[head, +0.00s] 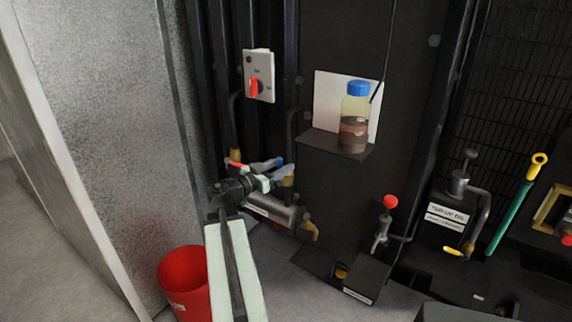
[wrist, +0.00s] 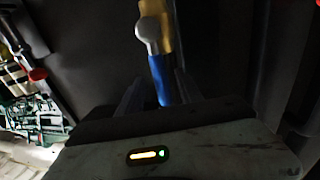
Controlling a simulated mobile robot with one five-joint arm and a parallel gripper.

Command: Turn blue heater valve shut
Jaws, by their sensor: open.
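The blue valve handle (wrist: 160,78) runs down between the two fingers of my gripper (wrist: 157,95) in the wrist view. A rounded grey end sits on it, with brass-coloured valve body (wrist: 156,10) above. In the head view only a bit of blue (head: 279,162) shows at the fingertips of my gripper (head: 276,174), which is open around or just over the handle. I cannot tell whether the fingers touch it. The grey heater cylinder (head: 272,211) lies just below. My gripper hides much of the valve.
A red-tipped lever (head: 239,166) is close left of my gripper. A shelf (head: 325,146) with a blue-capped bottle (head: 355,122) stands to the upper right. A switch box (head: 258,76) is above, a red bucket (head: 184,284) lower left, a red-knobbed lever (head: 390,202) at right.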

